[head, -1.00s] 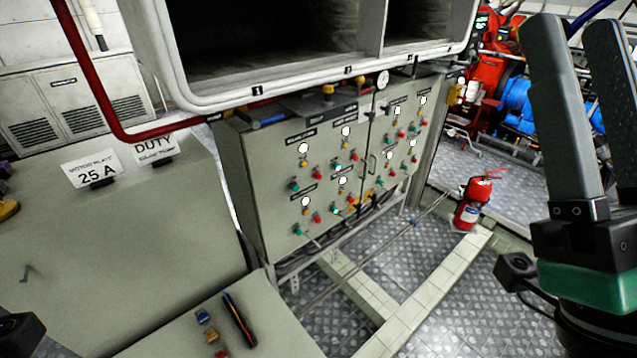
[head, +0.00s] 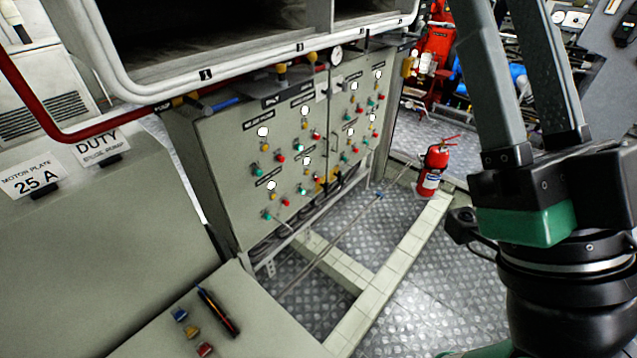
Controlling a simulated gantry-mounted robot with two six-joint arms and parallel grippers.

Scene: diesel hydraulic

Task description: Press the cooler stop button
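A grey-green control cabinet (head: 225,165) stands in the middle of the head view, under a white-framed shelf. Its two doors carry groups of white round lamps with green, red and yellow buttons. Label plates sit by the groups, but their words are too small to read. I cannot tell which red button, such as the one at lower left (head: 286,202), is the cooler stop button. My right gripper (head: 512,25) is at the right, pointing up, apart from the cabinet. Its fingers are spread with nothing between them; their tips are cut off by the top edge. My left gripper is not in view.
A red fire extinguisher (head: 432,172) stands on the floor right of the cabinet. A sloped desk (head: 240,285) with a few coloured switches is in front. A red pipe (head: 30,105) and signs are at left. A thin rod runs above the metal floor.

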